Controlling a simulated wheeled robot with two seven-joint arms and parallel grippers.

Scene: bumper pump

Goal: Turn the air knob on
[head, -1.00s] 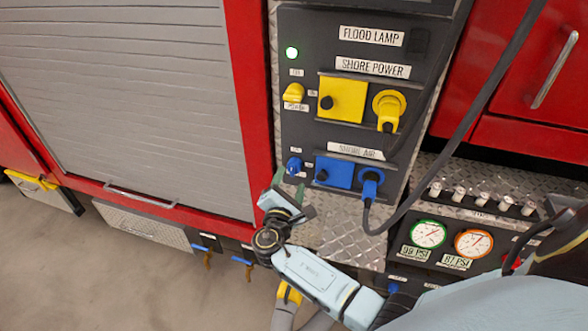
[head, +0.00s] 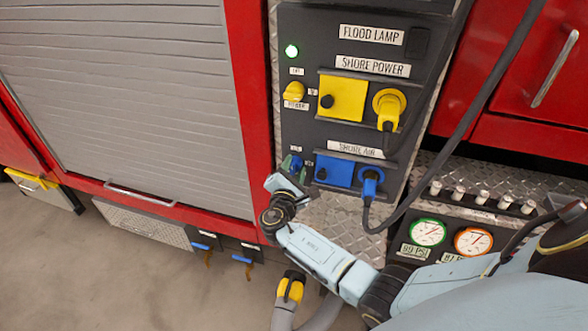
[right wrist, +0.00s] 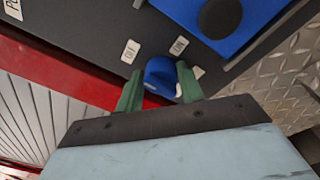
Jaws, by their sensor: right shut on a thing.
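The blue air knob (head: 296,161) is on the dark panel, left of the blue cover under the shore air label. In the head view my right gripper (head: 291,165) is at the knob and partly hides it. In the right wrist view the green fingers (right wrist: 158,82) are on both sides of the blue knob (right wrist: 160,74), shut on it. Small off and on labels sit on the panel just beyond the knob. The knob's exact angle is hard to tell. My left gripper is not in view.
A blue cover (head: 334,171) and blue air plug (head: 370,180) are right of the knob. A yellow knob (head: 294,92) and yellow cover (head: 342,97) are above. A black cable (head: 472,115) hangs across the right side. Gauges (head: 428,232) sit lower right.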

